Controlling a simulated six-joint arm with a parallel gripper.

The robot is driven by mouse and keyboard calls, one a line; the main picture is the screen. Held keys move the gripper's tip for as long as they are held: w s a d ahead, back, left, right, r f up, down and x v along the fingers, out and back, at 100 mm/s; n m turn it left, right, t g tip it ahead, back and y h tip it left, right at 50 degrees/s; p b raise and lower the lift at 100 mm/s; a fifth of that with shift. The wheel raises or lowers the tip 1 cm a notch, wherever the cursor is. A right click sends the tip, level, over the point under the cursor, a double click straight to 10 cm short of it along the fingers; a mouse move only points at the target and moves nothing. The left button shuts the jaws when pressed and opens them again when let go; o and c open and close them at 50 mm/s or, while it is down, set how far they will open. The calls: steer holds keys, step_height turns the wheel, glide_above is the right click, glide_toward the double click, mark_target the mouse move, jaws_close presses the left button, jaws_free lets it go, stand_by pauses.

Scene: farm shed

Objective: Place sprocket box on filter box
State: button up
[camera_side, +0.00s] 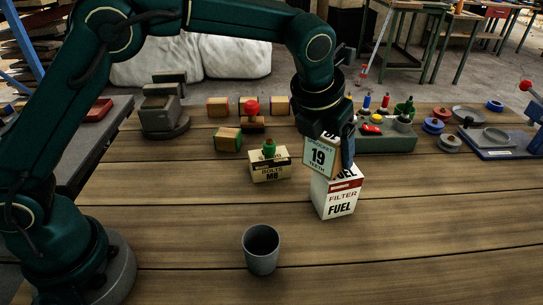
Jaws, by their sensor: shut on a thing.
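The sprocket box (320,158) is a small pale box marked "19 teeth", seen at the centre right of the side view. My gripper (338,140) points down and is shut on it; the fingers are partly hidden by the box and the wrist. The filter box (340,197) is white with a red band and "fuel filter" lettering, and stands upright on the table. The sprocket box is at the filter box's top and overlaps its upper left part in the picture. I cannot tell whether the two boxes touch.
A bolts box (270,168) with a green knobbed thing on it stands left of the filter box. A grey cup (261,250) stands in front. A vise (163,110) stands back left. The table's front right is clear.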

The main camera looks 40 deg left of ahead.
steer(key=o, duration=1.3)
steer(key=shift+f, duration=0.15)
